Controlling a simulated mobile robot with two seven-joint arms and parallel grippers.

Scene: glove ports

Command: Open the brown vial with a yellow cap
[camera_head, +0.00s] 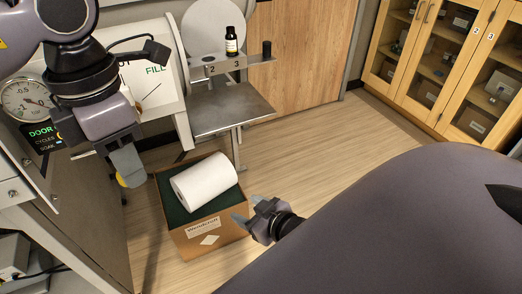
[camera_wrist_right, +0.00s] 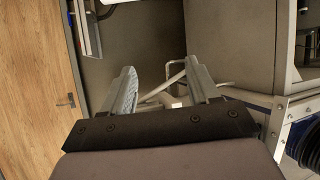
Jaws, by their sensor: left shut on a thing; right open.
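My left gripper (camera_head: 127,172) hangs at the left, above and left of the cardboard box. It is shut, and a small yellow round thing (camera_head: 122,181) shows at its fingertips, mostly hidden by the fingers; I cannot tell if it is the yellow cap alone or a capped vial. A dark brown bottle (camera_head: 231,44) with a white label and a dark top stands upright on the numbered rack, far from both grippers. My right gripper (camera_head: 257,214) is open beside the box's right side; in the right wrist view its two fingers (camera_wrist_right: 163,92) are apart with nothing between them.
A numbered rack (camera_head: 222,67) with a dark cylinder (camera_head: 267,49) stands over a grey metal shelf (camera_head: 235,107). A cardboard box (camera_head: 218,232) holding a white roll (camera_head: 204,180) is on the floor. A chamber panel with a gauge (camera_head: 24,99) is left. The floor at right is clear.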

